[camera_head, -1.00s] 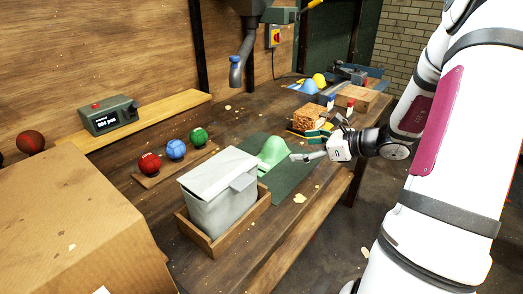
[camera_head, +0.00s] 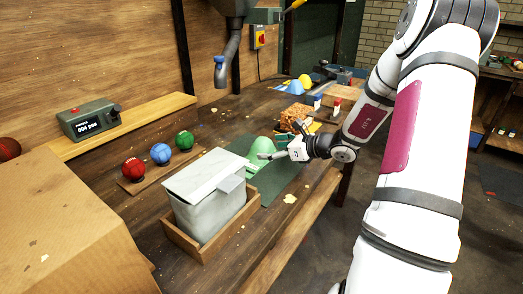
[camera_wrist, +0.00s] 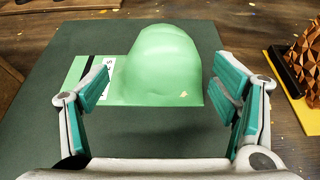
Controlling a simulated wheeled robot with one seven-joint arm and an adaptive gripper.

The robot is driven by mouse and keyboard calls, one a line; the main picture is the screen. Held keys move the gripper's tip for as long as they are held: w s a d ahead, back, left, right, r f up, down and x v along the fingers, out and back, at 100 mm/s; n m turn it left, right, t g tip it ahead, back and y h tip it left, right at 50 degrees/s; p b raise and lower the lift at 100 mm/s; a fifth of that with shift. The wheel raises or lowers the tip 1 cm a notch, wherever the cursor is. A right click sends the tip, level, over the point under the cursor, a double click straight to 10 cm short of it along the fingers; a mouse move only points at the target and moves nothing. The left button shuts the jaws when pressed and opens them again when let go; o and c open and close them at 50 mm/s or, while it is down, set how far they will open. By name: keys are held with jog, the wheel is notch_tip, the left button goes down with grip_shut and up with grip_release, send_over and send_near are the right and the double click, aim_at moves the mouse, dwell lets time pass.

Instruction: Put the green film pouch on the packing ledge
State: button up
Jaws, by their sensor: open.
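The green film pouch (camera_head: 262,150) lies on a dark green mat (camera_head: 273,186) on the workbench, behind the white lidded box. In the wrist view the pouch (camera_wrist: 162,65) is a domed light green bulge on a flat sheet with a black stripe and a white label. My gripper (camera_head: 270,156) is at the pouch. In the wrist view my gripper (camera_wrist: 166,92) is open, its teal-padded fingers on either side of the pouch's near part, with nothing held between them. I cannot tell which surface is the packing ledge.
A white lidded box (camera_head: 208,195) stands in a wooden tray (camera_head: 200,252) at the near side. Red, blue and green balls (camera_head: 160,154) sit on a wooden strip to the left. A brown textured block (camera_head: 294,117) lies beyond my gripper. A cardboard box (camera_head: 70,225) fills the near left.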

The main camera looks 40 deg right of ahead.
aim_at(254, 153)
jog(key=x, duration=0.4)
jog(key=shift+d+r, duration=0.1)
jog(key=shift+d, duration=0.1)
jog(key=shift+c, duration=0.5)
jog(key=c, duration=1.4)
jog(key=shift+r, duration=0.1)
jog(key=shift+c, duration=0.5)
